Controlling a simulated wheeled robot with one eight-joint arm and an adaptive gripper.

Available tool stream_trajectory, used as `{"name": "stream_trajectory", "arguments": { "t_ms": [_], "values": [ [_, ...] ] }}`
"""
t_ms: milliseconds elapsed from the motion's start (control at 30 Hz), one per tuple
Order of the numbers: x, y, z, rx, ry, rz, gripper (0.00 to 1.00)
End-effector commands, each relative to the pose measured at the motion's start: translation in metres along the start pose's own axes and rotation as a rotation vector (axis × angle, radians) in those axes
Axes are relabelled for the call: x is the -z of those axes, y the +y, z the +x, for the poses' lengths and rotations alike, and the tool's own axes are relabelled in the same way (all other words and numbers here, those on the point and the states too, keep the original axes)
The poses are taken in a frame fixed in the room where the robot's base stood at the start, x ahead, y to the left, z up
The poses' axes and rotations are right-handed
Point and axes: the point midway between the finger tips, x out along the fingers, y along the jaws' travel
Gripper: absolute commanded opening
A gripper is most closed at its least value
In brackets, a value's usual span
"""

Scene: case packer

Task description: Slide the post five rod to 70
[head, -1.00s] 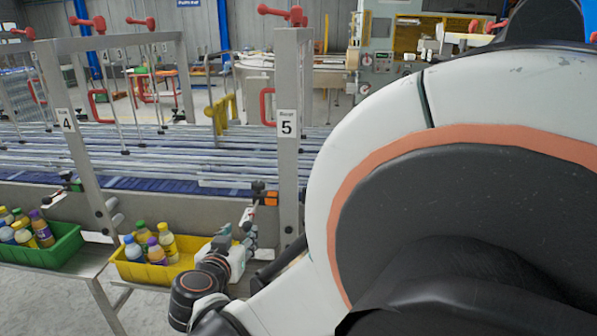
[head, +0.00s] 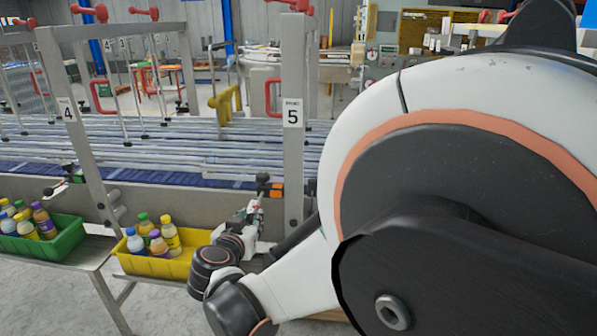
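Post five (head: 293,160) is a grey upright with a white "5" label, right of centre in the head view. Low on its left side is a small black knob (head: 262,178) beside an orange block (head: 276,191). The rod itself is hard to make out, and no scale or number 70 is readable. My gripper (head: 256,206) is just below the knob and left of the post's lower part. It is small and partly merged with the fittings behind it, so I cannot tell whether it touches the knob or whether its fingers are open.
A yellow crate (head: 127,264) with several bottles stands just left of my wrist. A green crate (head: 72,246) with bottles is further left, by post four (head: 75,140). The conveyor (head: 200,165) runs behind. My own arm hides the right side.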

Motion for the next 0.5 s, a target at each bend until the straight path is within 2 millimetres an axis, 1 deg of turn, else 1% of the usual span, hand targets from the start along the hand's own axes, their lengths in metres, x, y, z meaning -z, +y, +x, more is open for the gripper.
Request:
{"name": "stream_trajectory", "arguments": {
  "t_ms": [500],
  "values": [
    [0.0003, -0.0002, 0.001, 0.0, 0.0, 0.0, 0.04]
  ]
}}
